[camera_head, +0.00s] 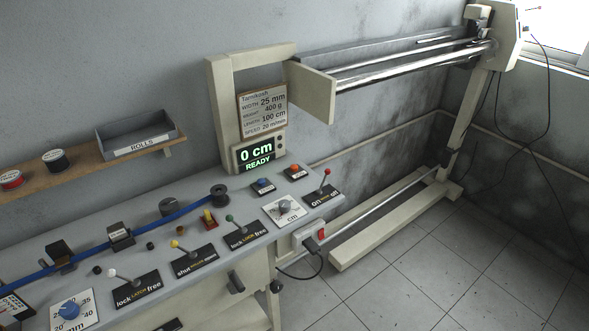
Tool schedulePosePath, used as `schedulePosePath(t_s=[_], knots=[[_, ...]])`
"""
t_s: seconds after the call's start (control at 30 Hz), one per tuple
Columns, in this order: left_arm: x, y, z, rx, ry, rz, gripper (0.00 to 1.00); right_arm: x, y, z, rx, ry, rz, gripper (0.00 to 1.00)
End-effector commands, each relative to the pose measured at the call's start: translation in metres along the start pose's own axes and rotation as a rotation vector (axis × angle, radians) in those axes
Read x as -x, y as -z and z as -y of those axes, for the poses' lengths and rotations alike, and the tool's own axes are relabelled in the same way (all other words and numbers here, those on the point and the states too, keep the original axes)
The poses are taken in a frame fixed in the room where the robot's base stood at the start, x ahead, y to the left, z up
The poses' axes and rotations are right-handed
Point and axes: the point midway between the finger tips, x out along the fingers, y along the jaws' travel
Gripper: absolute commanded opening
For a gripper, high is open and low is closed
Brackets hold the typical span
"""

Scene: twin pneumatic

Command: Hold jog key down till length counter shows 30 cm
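The length counter (256,155) is a dark display with glowing text at the back of the bench. It reads "0 cm" and "READY". In front of it a blue push button (262,182) and an orange push button (295,168) sit on small dark plates. Their labels are too small to read, so I cannot tell which is the jog key. Neither of my grippers is in view, and nothing touches the buttons.
Near the buttons stand a cm dial (285,207), a red-knobbed on/off lever (325,183) and a green-knobbed lock/free lever (235,225). A blue tube or strip (165,217) runs along the bench (110,222). A spec sign (263,110) hangs above the counter.

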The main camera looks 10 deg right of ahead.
Motion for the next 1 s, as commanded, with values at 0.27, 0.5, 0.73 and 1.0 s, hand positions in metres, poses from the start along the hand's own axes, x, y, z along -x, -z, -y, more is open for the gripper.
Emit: schedulePosePath(t_s=[0.27,0.5,0.73,1.0], knots=[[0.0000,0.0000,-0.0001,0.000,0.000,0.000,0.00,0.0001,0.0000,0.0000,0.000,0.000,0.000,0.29],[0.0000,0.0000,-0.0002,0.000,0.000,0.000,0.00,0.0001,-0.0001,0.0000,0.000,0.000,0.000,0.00],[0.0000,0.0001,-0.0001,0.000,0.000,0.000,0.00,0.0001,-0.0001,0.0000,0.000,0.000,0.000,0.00],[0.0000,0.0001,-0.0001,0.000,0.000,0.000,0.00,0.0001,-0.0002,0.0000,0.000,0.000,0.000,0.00]])
